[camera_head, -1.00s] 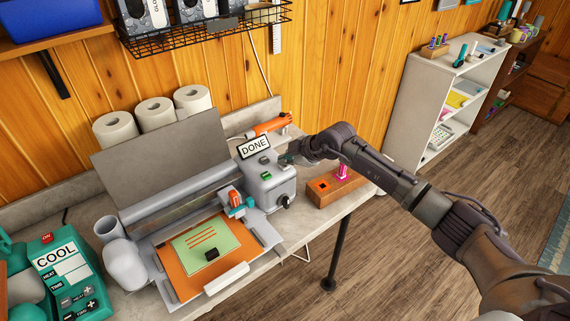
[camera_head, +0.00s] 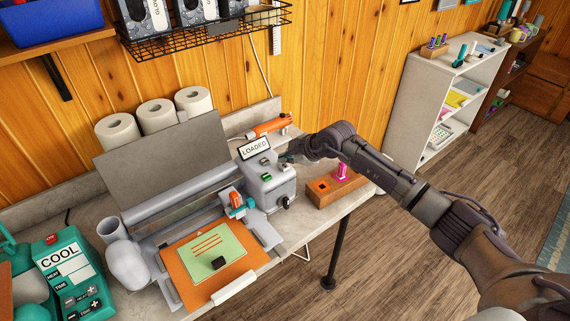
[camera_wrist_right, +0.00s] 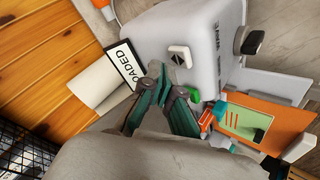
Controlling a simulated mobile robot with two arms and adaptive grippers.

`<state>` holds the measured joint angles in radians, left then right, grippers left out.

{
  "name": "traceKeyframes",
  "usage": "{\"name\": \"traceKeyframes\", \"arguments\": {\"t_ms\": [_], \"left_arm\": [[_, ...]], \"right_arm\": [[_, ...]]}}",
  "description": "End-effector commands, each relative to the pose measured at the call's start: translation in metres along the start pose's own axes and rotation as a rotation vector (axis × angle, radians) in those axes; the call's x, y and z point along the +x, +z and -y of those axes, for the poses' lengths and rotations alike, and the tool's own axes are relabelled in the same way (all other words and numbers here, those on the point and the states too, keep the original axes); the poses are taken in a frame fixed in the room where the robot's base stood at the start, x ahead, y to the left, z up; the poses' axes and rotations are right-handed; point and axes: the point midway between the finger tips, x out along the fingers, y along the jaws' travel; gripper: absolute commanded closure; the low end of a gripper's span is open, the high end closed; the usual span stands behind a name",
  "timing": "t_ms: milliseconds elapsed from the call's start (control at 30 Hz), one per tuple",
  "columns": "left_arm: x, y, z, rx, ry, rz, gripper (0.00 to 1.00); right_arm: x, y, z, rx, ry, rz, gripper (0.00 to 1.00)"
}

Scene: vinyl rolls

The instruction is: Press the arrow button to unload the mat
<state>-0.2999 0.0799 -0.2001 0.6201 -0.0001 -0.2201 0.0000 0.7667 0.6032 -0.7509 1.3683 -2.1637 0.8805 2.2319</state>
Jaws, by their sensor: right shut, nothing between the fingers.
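The grey cutting machine (camera_head: 270,190) stands on the worktop, and its sign (camera_head: 255,148) reads LOADED. In the right wrist view its end housing (camera_wrist_right: 200,40) carries a white button with a dark arrow-like mark (camera_wrist_right: 179,55) and a green button (camera_wrist_right: 192,93). An orange mat (camera_head: 180,265) with a light green sheet (camera_head: 222,247) lies at the machine's front. My right gripper (camera_head: 286,158) is shut and empty, at the housing's top beside the sign. In the right wrist view its fingertips (camera_wrist_right: 166,78) are close to both buttons; contact cannot be told. My left gripper is out of view.
A wooden block (camera_head: 335,186) with a pink tool stands right of the machine. A teal press (camera_head: 65,270) reading COOL is at lower left. Paper rolls (camera_head: 157,117) stand behind the machine. A wire basket (camera_head: 200,35) hangs above on the wall.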

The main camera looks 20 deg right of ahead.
Motion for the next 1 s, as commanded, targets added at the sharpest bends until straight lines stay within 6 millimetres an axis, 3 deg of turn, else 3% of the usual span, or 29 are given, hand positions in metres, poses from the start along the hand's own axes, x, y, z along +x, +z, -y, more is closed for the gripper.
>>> {"name": "traceKeyframes", "arguments": {"t_ms": [167, 700, 1000], "left_arm": [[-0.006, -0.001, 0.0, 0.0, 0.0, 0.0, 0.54], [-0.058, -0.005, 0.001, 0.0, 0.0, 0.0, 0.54], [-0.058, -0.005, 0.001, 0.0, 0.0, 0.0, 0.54]], "right_arm": [[-0.004, -0.003, -0.003, 0.0, 0.0, -0.001, 1.0], [-0.041, -0.031, -0.03, 0.0, -0.001, -0.002, 1.0], [-0.042, -0.031, -0.03, 0.0, 0.0, -0.001, 1.0]]}}
